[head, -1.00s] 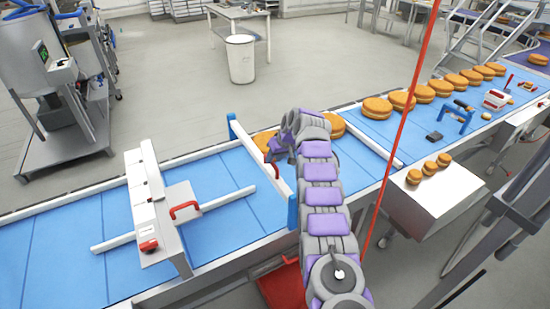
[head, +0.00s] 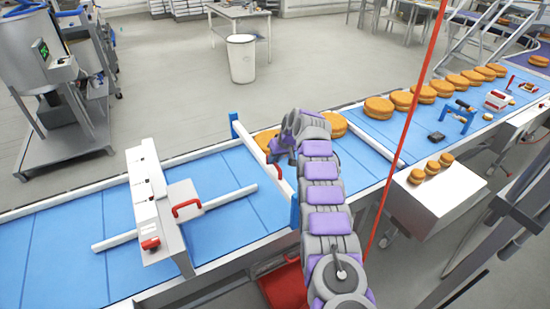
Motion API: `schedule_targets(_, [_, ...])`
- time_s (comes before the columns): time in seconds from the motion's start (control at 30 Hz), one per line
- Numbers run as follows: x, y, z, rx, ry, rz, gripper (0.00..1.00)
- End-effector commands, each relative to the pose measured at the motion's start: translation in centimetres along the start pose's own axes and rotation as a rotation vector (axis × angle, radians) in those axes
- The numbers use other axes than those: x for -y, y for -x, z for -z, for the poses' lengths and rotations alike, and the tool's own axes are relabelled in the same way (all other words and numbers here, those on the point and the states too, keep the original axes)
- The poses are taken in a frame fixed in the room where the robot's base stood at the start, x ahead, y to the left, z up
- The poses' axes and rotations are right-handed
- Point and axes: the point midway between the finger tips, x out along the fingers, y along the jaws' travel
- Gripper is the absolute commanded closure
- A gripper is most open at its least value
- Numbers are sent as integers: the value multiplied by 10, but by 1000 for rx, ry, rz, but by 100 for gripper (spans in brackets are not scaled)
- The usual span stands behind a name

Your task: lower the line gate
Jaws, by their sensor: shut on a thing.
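The line gate is a white bar (head: 258,160) that spans the blue conveyor between two blue end posts (head: 235,126). My gripper (head: 277,153) reaches over the conveyor from the front and is shut on the gate near the middle of its bar. The jaws and my wrist hide the part that is gripped, and how high the bar sits above the belt is hard to tell. Filled rounds (head: 267,138) lie on the belt just behind the gate, partly hidden by my arm.
A white machine with a red handle (head: 187,207) stands across the belt at left. More rounds (head: 379,108) line the belt at right, by a blue stand (head: 459,117). A side table (head: 440,195) holds three small rounds. A red cord (head: 401,145) hangs right of my arm.

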Motion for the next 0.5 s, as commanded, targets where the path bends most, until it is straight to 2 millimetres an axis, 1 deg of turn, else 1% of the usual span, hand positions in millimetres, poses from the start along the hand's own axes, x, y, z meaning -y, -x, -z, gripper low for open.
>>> schedule_targets(0.03, [-3, -14, -8, 8, -3, 3, 100])
schedule_targets(0.13, [-7, -32, -16, 10, -3, 3, 100])
schedule_targets(0.3, [-16, -76, -36, 15, -4, 4, 100])
schedule_targets(0.4, [-20, -91, -43, 12, -3, 2, 100])
schedule_targets(0.5, [-20, -97, -46, 12, -3, 3, 100])
